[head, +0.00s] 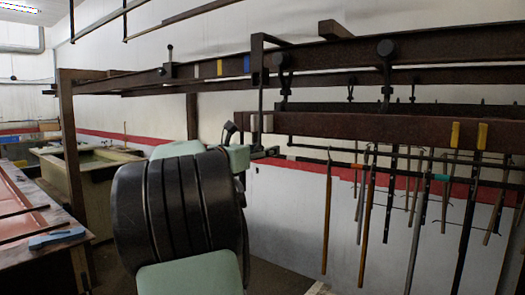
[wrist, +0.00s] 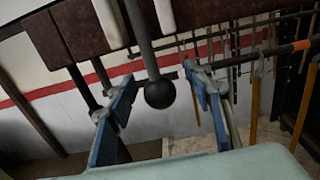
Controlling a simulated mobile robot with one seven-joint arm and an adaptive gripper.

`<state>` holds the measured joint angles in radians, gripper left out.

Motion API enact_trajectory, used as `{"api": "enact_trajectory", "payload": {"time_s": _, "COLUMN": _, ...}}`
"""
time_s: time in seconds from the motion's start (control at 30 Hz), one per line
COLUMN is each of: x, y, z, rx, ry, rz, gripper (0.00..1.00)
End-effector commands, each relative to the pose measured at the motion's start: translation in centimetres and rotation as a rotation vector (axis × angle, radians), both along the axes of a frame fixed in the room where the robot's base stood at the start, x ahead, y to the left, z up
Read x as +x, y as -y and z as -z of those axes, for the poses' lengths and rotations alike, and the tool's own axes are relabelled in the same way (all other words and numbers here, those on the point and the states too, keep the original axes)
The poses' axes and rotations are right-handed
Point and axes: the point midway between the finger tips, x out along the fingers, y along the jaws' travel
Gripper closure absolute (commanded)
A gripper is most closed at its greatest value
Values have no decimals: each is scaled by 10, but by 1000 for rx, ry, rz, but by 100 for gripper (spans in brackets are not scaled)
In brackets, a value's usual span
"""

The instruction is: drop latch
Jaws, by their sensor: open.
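The latch shows in the wrist view as a dark rod with a black ball knob (wrist: 159,94) at its lower end, hanging from above. My gripper (wrist: 161,76) is open, with one blue finger on each side of the knob and visible gaps to both. I cannot tell how deep the knob sits between the fingers. In the head view my gripper (head: 267,153) is just under the brown rail beam (head: 350,126), beside a thin upright rod (head: 260,95). The knob is not clear there; my arm hides part of that spot.
Several long-handled tools (head: 327,215) hang from a rack to the right. A second upright lever (head: 169,60) stands on the upper rail (head: 130,82) at left. A brown post (head: 72,150) and a table (head: 30,215) with a blue item (head: 57,237) are at left.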

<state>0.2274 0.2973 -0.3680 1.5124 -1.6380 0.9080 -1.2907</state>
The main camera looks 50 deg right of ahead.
Motion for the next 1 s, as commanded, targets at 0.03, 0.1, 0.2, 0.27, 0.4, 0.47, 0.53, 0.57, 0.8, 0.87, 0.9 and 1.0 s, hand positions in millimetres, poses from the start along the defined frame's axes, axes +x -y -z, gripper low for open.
{"api": "enact_trajectory", "payload": {"time_s": 0.03, "x": 0, "y": 0, "z": 0, "rx": 0, "ry": 0, "rz": 0, "gripper": 54}}
{"api": "enact_trajectory", "payload": {"time_s": 0.1, "x": 0, "y": 0, "z": 0, "rx": 0, "ry": 0, "rz": 0, "gripper": 54}}
{"api": "enact_trajectory", "payload": {"time_s": 0.2, "x": 0, "y": -5, "z": 1, "rx": 1, "ry": 0, "rz": -1, "gripper": 54}}
{"api": "enact_trajectory", "payload": {"time_s": 0.27, "x": 0, "y": -11, "z": 2, "rx": 1, "ry": -1, "rz": -3, "gripper": 54}}
{"api": "enact_trajectory", "payload": {"time_s": 0.4, "x": -1, "y": -29, "z": 2, "rx": 1, "ry": 0, "rz": -4, "gripper": 54}}
{"api": "enact_trajectory", "payload": {"time_s": 0.47, "x": -1, "y": -36, "z": 2, "rx": 1, "ry": 0, "rz": -3, "gripper": 54}}
{"api": "enact_trajectory", "payload": {"time_s": 0.53, "x": -2, "y": -44, "z": 1, "rx": 1, "ry": 1, "rz": -4, "gripper": 54}}
{"api": "enact_trajectory", "payload": {"time_s": 0.57, "x": -2, "y": -48, "z": 1, "rx": 1, "ry": 1, "rz": -4, "gripper": 54}}
{"api": "enact_trajectory", "payload": {"time_s": 0.8, "x": -5, "y": -69, "z": 1, "rx": 1, "ry": 0, "rz": -1, "gripper": 54}}
{"api": "enact_trajectory", "payload": {"time_s": 0.87, "x": -5, "y": -70, "z": 1, "rx": 1, "ry": -1, "rz": -1, "gripper": 54}}
{"api": "enact_trajectory", "payload": {"time_s": 0.9, "x": -5, "y": -70, "z": 1, "rx": 1, "ry": -1, "rz": 0, "gripper": 54}}
{"api": "enact_trajectory", "payload": {"time_s": 1.0, "x": -5, "y": -70, "z": 1, "rx": 1, "ry": -1, "rz": 0, "gripper": 54}}
